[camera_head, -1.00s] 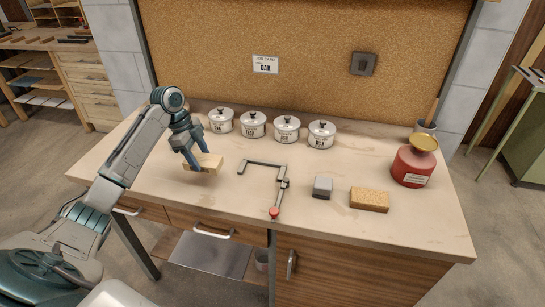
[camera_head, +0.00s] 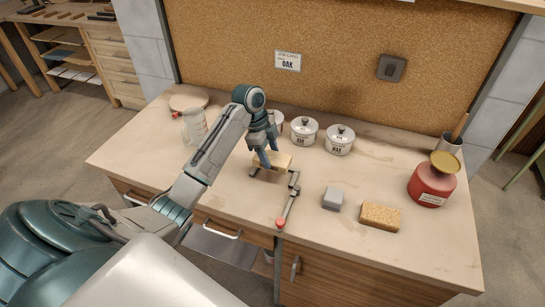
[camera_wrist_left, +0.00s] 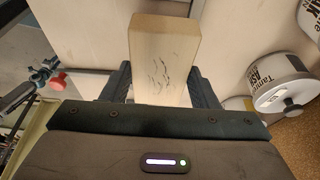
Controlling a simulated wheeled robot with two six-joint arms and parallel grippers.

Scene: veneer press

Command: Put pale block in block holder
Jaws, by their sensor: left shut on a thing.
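The pale block (camera_head: 284,160) is a light wooden bar. My left gripper (camera_head: 268,157) is shut on it, over the far left part of a dark bar clamp (camera_head: 293,188) with a red knob. I cannot tell the exact gap between the block and the clamp. In the left wrist view the pale block (camera_wrist_left: 165,55) stands out between the two fingers and has dark marks on its face. The clamp's red knob (camera_wrist_left: 57,81) shows at the left there. Nothing is plainly marked as the block holder; the clamp may be it. My right gripper is not in view.
White lidded tins (camera_head: 340,139) stand along the back of the bench. A grey block (camera_head: 333,197) and a cork block (camera_head: 380,216) lie right of the clamp. A red pot (camera_head: 432,182) stands at the right. A clear jar (camera_head: 194,124) is at the back left.

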